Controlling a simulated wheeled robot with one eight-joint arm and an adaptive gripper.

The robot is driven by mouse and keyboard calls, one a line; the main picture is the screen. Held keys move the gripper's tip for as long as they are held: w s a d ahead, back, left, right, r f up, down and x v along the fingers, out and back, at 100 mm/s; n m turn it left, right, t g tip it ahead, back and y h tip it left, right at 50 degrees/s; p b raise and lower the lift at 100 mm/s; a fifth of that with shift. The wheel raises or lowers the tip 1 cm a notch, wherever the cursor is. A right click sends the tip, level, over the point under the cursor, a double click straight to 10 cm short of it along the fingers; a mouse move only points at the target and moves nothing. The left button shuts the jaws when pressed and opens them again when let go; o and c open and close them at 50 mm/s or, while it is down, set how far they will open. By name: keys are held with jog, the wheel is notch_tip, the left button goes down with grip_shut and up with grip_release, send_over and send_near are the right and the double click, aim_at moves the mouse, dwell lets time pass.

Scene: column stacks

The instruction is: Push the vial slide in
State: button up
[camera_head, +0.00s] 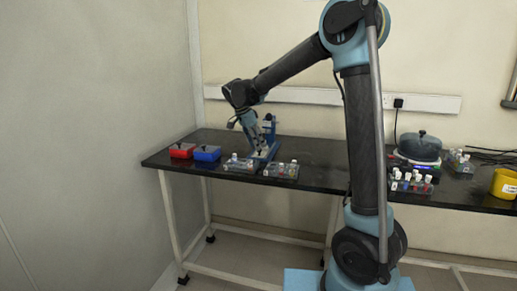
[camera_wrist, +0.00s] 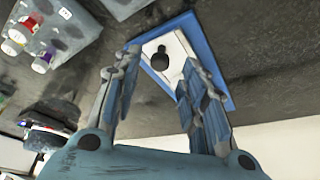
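A blue-framed station (camera_wrist: 212,50) holds a white plate with a black knob (camera_wrist: 160,60), which looks like the vial slide. In the head view the blue station (camera_head: 269,151) stands between two vial racks on the dark bench. My gripper (camera_wrist: 165,65) points down over it, with its fingers apart on either side of the knob in the wrist view. Nothing shows clamped between them. I cannot tell whether a finger touches the slide. In the head view my wrist hides part of the station.
Vial racks stand left (camera_head: 239,164) and right (camera_head: 281,170) of the station. A red box (camera_head: 182,151) and a blue box (camera_head: 207,154) are further left. Another rack (camera_head: 411,184), a round dark device (camera_head: 420,147) and a yellow container (camera_head: 504,184) are on the right.

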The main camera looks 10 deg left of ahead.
jog(key=shift+x, duration=1.35)
grip_shut()
jog(key=w, duration=0.5)
jog(key=w+d, duration=0.1)
jog(key=w, duration=0.2)
jog(key=shift+w+r, duration=0.1)
jog(key=shift+w, duration=0.4)
grip_release()
jog(key=v, duration=1.1)
jog(key=shift+r, duration=0.35)
